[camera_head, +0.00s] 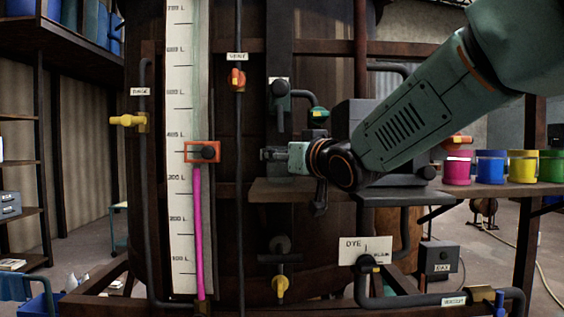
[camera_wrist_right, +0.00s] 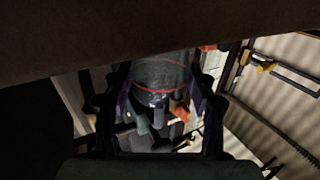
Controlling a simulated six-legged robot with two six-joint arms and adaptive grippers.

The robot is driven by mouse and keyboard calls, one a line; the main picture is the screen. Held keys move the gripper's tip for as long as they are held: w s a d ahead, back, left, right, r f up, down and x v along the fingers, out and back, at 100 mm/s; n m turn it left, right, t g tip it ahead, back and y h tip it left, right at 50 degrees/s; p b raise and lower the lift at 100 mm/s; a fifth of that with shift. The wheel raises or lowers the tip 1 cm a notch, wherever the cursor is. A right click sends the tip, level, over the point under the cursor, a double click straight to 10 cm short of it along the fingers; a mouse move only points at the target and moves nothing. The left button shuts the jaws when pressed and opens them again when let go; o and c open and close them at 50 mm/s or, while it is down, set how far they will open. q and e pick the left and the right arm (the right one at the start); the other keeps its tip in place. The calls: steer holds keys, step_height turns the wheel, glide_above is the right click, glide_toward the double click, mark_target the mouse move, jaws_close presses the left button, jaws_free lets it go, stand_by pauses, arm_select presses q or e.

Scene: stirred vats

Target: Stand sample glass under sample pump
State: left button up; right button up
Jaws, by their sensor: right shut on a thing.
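My right gripper (camera_head: 274,154) reaches in from the right, in front of the dark vat and just above the left end of a brown shelf. In the right wrist view its fingers (camera_wrist_right: 160,108) are on both sides of a clear glass with a red line (camera_wrist_right: 163,78), shut on it. In the head view the glass is hard to make out at the fingers. A dark fitting with a round knob (camera_head: 279,88), which may be the sample pump, is on the vat above the gripper. My left gripper is not in view.
The brown shelf (camera_head: 270,190) carries a dark box (camera_head: 362,122), partly behind my right arm. A white level scale (camera_head: 180,235) with an orange marker (camera_head: 202,152) stands to the left. Pink (camera_head: 458,168), blue, yellow and green pots stand at the right. A valve (camera_head: 318,113) is near the gripper.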

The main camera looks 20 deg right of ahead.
steer(key=shift+w+f, duration=0.25)
steer(key=shift+w, duration=0.05)
steer(key=o, duration=1.1)
steer(key=shift+w+a+f, duration=0.1)
steer(key=shift+w, duration=0.05)
steer(key=o, duration=0.3)
steer(key=shift+s, duration=0.35)
steer(key=shift+s+r, duration=0.2)
steer(key=shift+s, duration=0.05)
steer(key=shift+w+f, duration=0.25)
steer(key=shift+w, duration=0.15)
